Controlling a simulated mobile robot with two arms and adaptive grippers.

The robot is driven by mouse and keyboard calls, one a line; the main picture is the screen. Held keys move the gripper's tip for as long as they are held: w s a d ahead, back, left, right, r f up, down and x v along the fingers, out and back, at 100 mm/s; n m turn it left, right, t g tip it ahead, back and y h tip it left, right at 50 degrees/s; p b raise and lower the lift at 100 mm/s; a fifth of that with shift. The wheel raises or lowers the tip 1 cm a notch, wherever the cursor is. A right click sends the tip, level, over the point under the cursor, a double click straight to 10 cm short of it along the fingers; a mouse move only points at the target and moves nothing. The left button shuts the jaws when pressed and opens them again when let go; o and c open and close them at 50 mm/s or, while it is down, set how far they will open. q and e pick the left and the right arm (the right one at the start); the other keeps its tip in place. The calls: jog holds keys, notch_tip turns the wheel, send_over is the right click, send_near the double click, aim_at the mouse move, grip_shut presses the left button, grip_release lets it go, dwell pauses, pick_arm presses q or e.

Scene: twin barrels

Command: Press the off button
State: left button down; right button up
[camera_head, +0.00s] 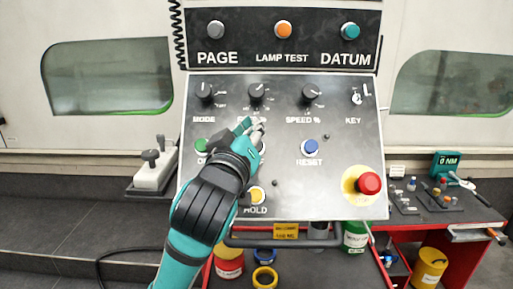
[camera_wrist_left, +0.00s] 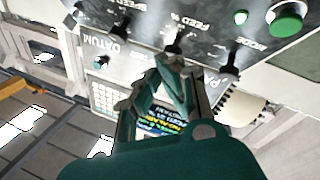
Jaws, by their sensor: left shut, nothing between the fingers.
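A grey control panel (camera_head: 290,180) fills the middle of the head view. My left gripper (camera_head: 257,124) is in front of it, its fingers together and empty, just below the second knob in the upper row. The gripper covers the part of the panel to the right of the green button (camera_head: 202,146), whose label is partly covered. I cannot make out an off button; that area is mostly hidden. In the left wrist view the closed fingers (camera_wrist_left: 165,70) point at the panel near a dark knob (camera_wrist_left: 173,46). Whether they touch it I cannot tell. My right gripper is not in view.
The panel also bears a blue RESET button (camera_head: 310,146), a yellow HOLD button (camera_head: 257,195) and a red mushroom button (camera_head: 369,183). Knobs line its top. A red cart (camera_head: 475,215) with tools stands at the right. A grey-white block (camera_head: 155,168) with knobs sits at the left.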

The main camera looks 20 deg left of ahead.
pick_arm(q)
jog(key=w+a+f+b, duration=0.1)
jog(key=w+f+b, duration=0.3)
jog(key=w, duration=0.2)
jog(key=shift+a+f, duration=0.4)
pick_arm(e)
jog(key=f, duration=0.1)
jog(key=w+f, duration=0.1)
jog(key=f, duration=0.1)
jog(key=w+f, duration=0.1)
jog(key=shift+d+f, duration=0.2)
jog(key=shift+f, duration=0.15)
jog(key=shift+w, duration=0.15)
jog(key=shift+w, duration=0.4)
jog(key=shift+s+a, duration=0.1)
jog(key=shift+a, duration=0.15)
pick_arm(q)
jog(key=shift+w+a+f, duration=0.1)
jog(key=shift+w+f, duration=0.2)
jog(key=shift+w, duration=0.05)
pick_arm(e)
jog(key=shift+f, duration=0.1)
